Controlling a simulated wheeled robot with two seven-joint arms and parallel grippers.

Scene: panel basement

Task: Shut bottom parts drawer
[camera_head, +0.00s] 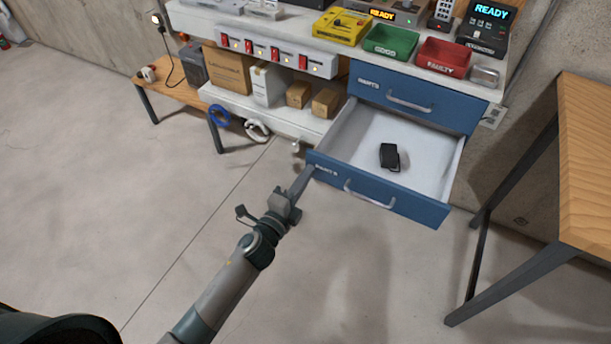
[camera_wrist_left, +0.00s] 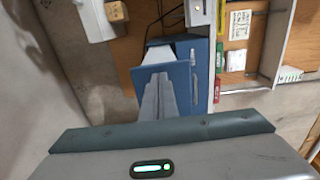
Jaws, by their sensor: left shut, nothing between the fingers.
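The bottom parts drawer (camera_head: 405,203) has a blue front with a grey bar handle (camera_head: 369,195) and a light inside. It is pulled out far from the bench and holds a small black object (camera_head: 389,156). My left gripper (camera_head: 304,181) is shut and empty, at the left end of the drawer front beside its label. In the left wrist view the closed fingers (camera_wrist_left: 160,95) overlap the blue drawer front (camera_wrist_left: 146,76); I cannot tell whether they touch it. My right gripper is not in view.
The blue upper drawer (camera_head: 440,103) is closed just above. The bench top carries a green bin (camera_head: 391,41), a red bin (camera_head: 442,58) and a yellow device (camera_head: 342,26). A wooden table (camera_head: 585,160) stands at the right. The floor at the left is clear.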

